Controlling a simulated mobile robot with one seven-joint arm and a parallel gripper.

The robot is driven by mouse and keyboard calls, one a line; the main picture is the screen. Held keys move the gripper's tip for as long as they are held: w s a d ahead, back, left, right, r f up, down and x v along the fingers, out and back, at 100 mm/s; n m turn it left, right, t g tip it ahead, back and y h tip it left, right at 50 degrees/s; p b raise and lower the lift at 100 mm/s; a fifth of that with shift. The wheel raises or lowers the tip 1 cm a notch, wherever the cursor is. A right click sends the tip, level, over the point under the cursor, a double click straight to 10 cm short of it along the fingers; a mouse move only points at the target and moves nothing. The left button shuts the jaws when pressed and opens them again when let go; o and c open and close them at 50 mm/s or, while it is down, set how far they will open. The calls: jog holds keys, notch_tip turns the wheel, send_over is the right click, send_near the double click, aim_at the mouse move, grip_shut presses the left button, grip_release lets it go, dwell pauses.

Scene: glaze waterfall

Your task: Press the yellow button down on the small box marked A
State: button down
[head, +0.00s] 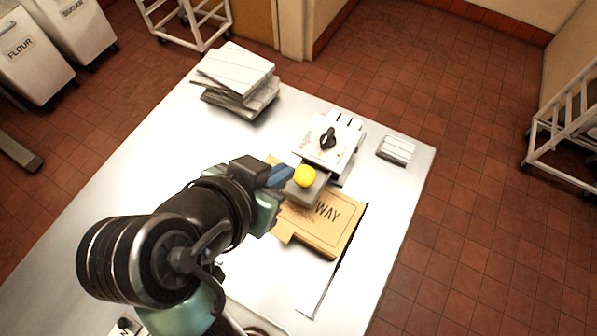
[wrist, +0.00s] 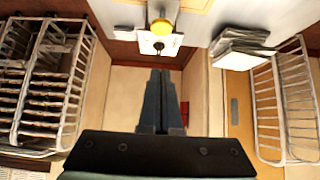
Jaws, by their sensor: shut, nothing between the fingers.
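The yellow button (head: 305,176) is a round dome on top of a small grey box (head: 309,192) at the table's right half. It also shows in the wrist view (wrist: 162,26), at the top, beyond the fingertips. I cannot read a letter A on the box. My gripper (head: 287,175) is shut and empty, its blue-grey fingers together just left of the button in the head view. In the wrist view the closed fingertips (wrist: 160,74) appear below the button with a gap in the picture. I cannot tell their height over it.
A white box with a black knob (head: 328,140) stands just behind the grey box. A tan board with lettering (head: 335,218) lies in front. A stack of white slabs (head: 237,72) is at the back left, and a small white stack (head: 396,150) near the right edge.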

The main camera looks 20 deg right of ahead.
jog(key=p, duration=0.2)
send_over(306, 169)
jog(key=s+a, duration=0.2)
notch_tip(306, 169, down, 5)
jog(key=shift+f, duration=0.1)
notch_tip(306, 169, down, 4)
jog(key=shift+w+a+r, duration=0.1)
jog(key=shift+r, duration=0.15)
jog(key=shift+f, duration=0.45)
